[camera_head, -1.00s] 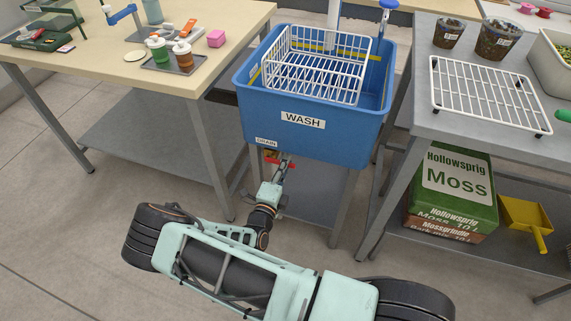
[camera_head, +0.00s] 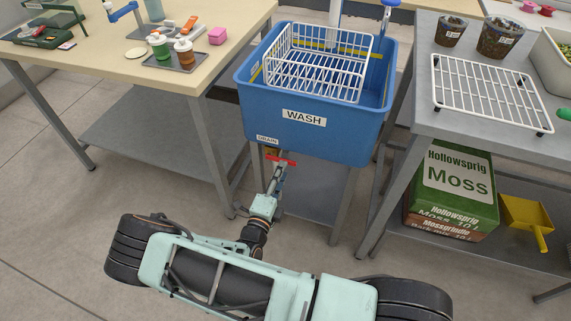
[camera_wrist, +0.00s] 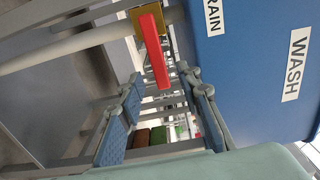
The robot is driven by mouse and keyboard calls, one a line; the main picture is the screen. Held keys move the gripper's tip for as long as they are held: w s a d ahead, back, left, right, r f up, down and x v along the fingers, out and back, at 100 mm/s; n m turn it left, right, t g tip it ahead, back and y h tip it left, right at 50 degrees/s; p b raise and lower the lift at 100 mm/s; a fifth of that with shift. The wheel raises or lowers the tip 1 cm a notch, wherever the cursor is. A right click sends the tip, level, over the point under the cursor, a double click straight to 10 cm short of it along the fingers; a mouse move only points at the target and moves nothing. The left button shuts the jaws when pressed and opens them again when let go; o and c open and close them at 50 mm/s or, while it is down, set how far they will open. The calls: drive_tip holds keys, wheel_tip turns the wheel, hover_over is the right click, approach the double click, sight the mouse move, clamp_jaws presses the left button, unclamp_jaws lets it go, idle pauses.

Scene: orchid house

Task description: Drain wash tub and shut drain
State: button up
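The blue wash tub (camera_head: 300,143) stands on a metal stand, with WASH and DRAIN labels on its front. I cannot tell the water level inside. A drain valve with a red lever (camera_head: 281,161) sits below the DRAIN label, and the lever lies crosswise under the tub's front. In the wrist view the red lever (camera_wrist: 155,52) hangs from a brass valve body (camera_wrist: 138,20), its lower end near the gap between my fingertips. My gripper (camera_head: 280,173) is just below the lever. In the wrist view my gripper (camera_wrist: 161,82) has its fingers apart, with nothing clearly held.
A white wire basket (camera_head: 318,65) sits in the tub. The right bench (camera_head: 470,110) carries a wire rack, with a moss bag (camera_head: 452,190) below. Open floor lies to the left.

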drive_tip(key=v, duration=0.7)
drive_tip(key=shift+w+d, duration=0.1)
